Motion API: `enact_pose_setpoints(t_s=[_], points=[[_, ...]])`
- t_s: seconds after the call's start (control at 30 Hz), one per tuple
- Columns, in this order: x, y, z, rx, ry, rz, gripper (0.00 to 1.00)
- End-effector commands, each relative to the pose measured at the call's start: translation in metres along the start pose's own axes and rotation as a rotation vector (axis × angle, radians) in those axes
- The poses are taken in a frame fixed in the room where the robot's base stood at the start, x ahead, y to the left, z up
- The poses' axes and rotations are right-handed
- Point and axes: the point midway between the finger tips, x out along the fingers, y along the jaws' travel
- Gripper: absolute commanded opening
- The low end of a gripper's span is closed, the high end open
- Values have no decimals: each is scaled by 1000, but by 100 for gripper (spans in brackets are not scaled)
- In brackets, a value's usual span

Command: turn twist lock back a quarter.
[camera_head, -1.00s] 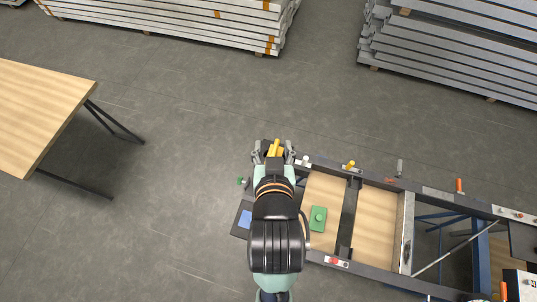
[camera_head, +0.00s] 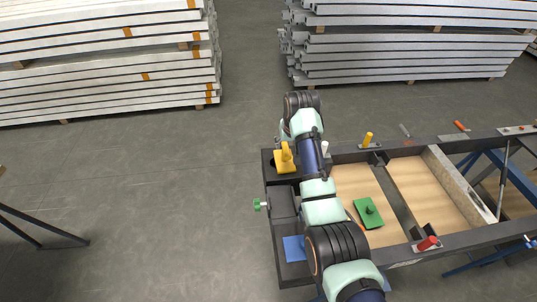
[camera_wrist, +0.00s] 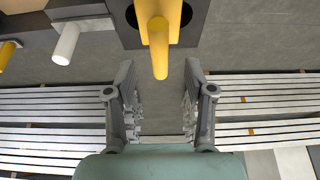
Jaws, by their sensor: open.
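The yellow twist lock (camera_head: 285,158) stands at the far left corner of the dark frame (camera_head: 275,225), its handle upright on a yellow base. In the wrist view the yellow handle (camera_wrist: 158,40) hangs into the picture from the top, over a dark round hole in the corner block. My gripper (camera_wrist: 160,92) is open and empty. Its two fingers lie either side of the line of the handle, whose tip reaches near the gap between the fingertips; I cannot tell their depth apart.
A white peg (camera_head: 325,148) and another yellow handle (camera_head: 368,139) stand along the frame's far rail. A green knob (camera_head: 258,205) sticks out at the left. A green plate (camera_head: 368,213) lies on the wooden panel.

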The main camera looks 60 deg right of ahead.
Motion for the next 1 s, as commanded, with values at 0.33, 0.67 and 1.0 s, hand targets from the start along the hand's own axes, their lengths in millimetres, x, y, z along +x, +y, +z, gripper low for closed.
enact_pose_setpoints(t_s=[0.33,0.67,1.0], points=[[55,-2,3,-2,-3,-1,54],[77,-2,1,-3,0,-1,54],[77,-2,1,-3,0,-1,24]])
